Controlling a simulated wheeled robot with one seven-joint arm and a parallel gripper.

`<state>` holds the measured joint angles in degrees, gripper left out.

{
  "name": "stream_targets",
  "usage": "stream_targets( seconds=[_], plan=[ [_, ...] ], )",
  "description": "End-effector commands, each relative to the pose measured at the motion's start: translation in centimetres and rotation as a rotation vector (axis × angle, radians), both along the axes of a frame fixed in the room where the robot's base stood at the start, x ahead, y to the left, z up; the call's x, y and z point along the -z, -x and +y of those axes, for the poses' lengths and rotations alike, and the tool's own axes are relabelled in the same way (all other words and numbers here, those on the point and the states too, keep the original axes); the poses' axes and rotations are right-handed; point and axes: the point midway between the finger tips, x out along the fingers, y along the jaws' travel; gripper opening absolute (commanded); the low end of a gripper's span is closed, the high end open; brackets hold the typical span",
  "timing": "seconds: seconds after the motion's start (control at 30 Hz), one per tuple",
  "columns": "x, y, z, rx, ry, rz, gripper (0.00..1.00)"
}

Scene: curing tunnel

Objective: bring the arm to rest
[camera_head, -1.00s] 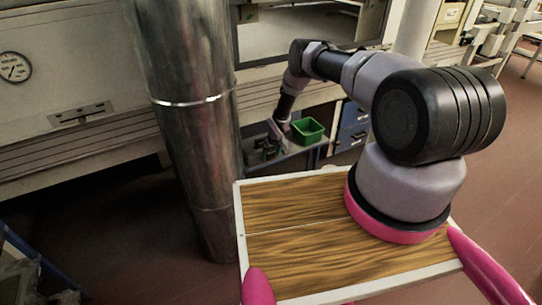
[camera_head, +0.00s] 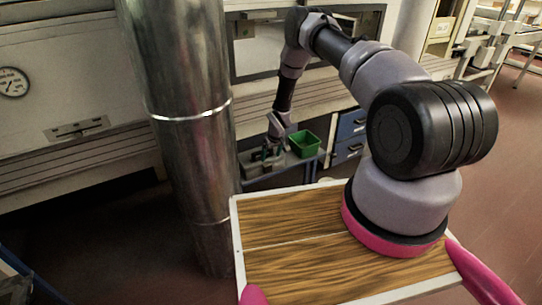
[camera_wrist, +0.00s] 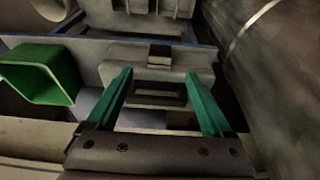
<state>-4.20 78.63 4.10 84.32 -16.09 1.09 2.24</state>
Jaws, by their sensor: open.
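My gripper (camera_head: 268,152) is at the end of my bent arm, over a low trolley or shelf beside the metal column. In the wrist view its two green fingers (camera_wrist: 163,85) stand apart, with nothing held between them. A grey block with a dark slot (camera_wrist: 190,62) shows beyond and between the fingers. I cannot tell how far below the fingertips it lies. A green bin (camera_head: 304,144) is just right of my gripper in the head view. It is at the left in the wrist view (camera_wrist: 40,72).
A shiny metal column (camera_head: 195,130) stands close left of my gripper and fills the right of the wrist view (camera_wrist: 275,70). The big cabinet with a gauge (camera_head: 12,82) is behind. Blue drawers (camera_head: 350,130) stand right of the bin. Open floor (camera_head: 500,190) lies at right.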

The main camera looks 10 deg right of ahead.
Motion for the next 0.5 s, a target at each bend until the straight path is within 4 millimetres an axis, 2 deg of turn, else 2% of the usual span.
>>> stream_targets(
  seconds=[0.37, 0.43, 0.5],
  plan=[
    [-0.1, 0.0, 0.0, 0.000, 0.000, -0.001, 0.85],
    [-0.4, -0.2, 0.0, 0.002, -0.001, -0.003, 0.85],
    [-1.8, -0.7, -0.1, 0.009, 0.001, -0.009, 0.85]
  ],
)
